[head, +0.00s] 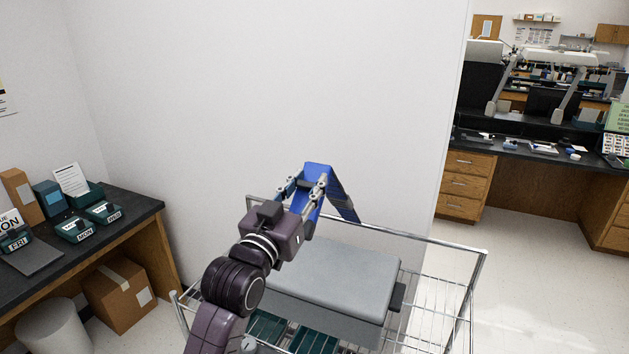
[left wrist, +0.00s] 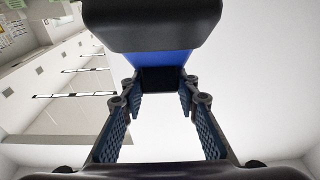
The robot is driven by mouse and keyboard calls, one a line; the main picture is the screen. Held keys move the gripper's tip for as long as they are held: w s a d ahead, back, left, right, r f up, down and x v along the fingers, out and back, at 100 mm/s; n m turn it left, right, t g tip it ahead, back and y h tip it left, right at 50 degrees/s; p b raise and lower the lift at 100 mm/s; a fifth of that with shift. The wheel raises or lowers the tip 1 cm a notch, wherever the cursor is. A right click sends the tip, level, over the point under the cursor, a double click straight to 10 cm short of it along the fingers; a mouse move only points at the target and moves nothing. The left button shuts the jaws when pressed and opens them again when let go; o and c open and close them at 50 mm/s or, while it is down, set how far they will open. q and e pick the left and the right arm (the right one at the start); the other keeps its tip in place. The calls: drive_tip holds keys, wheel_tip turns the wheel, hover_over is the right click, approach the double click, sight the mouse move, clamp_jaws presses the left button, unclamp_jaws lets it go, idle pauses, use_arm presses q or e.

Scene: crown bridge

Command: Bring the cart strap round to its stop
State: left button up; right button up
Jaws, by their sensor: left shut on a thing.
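The blue cart strap (head: 344,205) is raised above the back of the wire cart (head: 440,244), folded over at the top with one end hanging down to the right. My left gripper (head: 304,184) is shut on the strap near its top bend. In the left wrist view, the blue strap (left wrist: 160,60) with a dark end piece sits between the fingertips (left wrist: 160,88). A grey padded block (head: 330,275) lies on the cart below the gripper. I cannot make out the stop or where the strap joins the cart. My right gripper is not in view.
Dark green boxes (head: 268,330) sit in the cart under the grey block. A white wall (head: 250,80) stands close behind. A black-topped bench (head: 130,222) with labelled boxes is at the left, a cardboard box (head: 120,294) below it. Open floor (head: 540,270) lies to the right.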

use_arm(q)
drive_tip(key=s+f+b, duration=0.2)
drive_tip(key=f+b, duration=0.1)
drive_tip(key=s+a+f+t+b, duration=0.1)
drive_tip(key=s+f+b, duration=0.1)
drive_tip(key=f+b, duration=0.1)
drive_tip(key=s+a+f+t+b, duration=0.1)
drive_tip(key=s+f+b, duration=0.1)
drive_tip(key=f+b, duration=0.2)
drive_tip(key=shift+s+f+h, duration=0.25)
drive_tip(key=shift+h, duration=0.05)
drive_tip(key=s+a+f+b, duration=0.1)
drive_tip(key=s+f+b, duration=0.2)
drive_tip(key=f, duration=0.4)
drive_tip(key=shift+s+f+b, duration=0.15)
drive_tip(key=shift+f+b, duration=0.15)
drive_tip(key=shift+b, duration=0.6)
drive_tip(key=shift+s+a+f+b, duration=0.15)
drive_tip(key=shift+f+b, duration=0.1)
drive_tip(key=shift+f, duration=0.25)
drive_tip(key=shift+s+a+f+b, duration=0.1)
drive_tip(key=shift+s+f+b, duration=0.1)
drive_tip(key=shift+f, duration=0.25)
drive_tip(key=o, duration=1.1)
drive_tip(key=shift+w+d, duration=0.1)
drive_tip(key=shift+o, duration=0.2)
drive_tip(key=v, duration=1.2)
drive_tip(key=shift+w+f, duration=0.1)
